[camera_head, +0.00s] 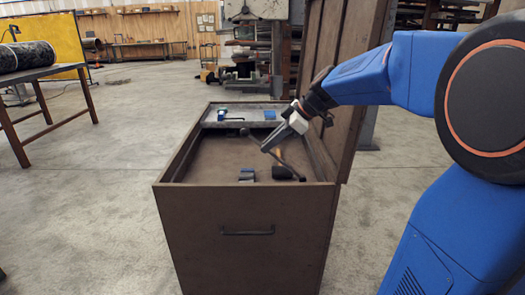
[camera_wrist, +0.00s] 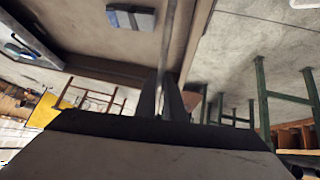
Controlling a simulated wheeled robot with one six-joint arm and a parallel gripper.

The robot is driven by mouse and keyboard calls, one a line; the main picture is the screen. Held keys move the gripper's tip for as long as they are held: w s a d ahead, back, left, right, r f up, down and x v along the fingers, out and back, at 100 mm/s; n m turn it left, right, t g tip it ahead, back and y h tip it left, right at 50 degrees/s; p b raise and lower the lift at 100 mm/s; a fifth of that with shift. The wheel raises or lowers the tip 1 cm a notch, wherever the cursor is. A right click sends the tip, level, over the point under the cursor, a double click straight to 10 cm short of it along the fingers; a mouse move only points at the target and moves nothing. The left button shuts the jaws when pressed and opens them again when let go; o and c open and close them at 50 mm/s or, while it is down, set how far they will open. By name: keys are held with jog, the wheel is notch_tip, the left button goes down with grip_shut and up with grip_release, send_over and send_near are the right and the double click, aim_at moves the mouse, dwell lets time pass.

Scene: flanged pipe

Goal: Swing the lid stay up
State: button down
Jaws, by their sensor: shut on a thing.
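The lid stay (camera_head: 290,168) is a thin dark rod inside the open brown chest (camera_head: 245,205). It slants from a small knob near the middle of the chest down to the right wall. My gripper (camera_head: 268,147) comes in from the upper right and is shut on the rod, partway along it. In the wrist view the rod (camera_wrist: 170,40) runs up from between the gripper fingers (camera_wrist: 168,100). The part of the rod between the fingers is hidden. The chest's lid (camera_head: 340,60) stands open, nearly upright, on the right side.
A shallow tray (camera_head: 212,124) with small blue items sits at the chest's back. A blue-grey block (camera_head: 247,175) and a dark rounded item (camera_head: 283,173) lie on the chest floor. A table (camera_head: 40,73) with a dark roll stands at left. Floor left of the chest is clear.

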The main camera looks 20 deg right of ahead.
aim_at(275, 156)
jog(key=shift+s+d+r+y, duration=0.3)
jog(key=shift+d+r+y, duration=0.35)
jog(key=shift+d, duration=0.25)
jog(key=c, duration=1.9)
grip_release()
jog(key=shift+o, duration=0.2)
notch_tip(275, 156, up, 10)
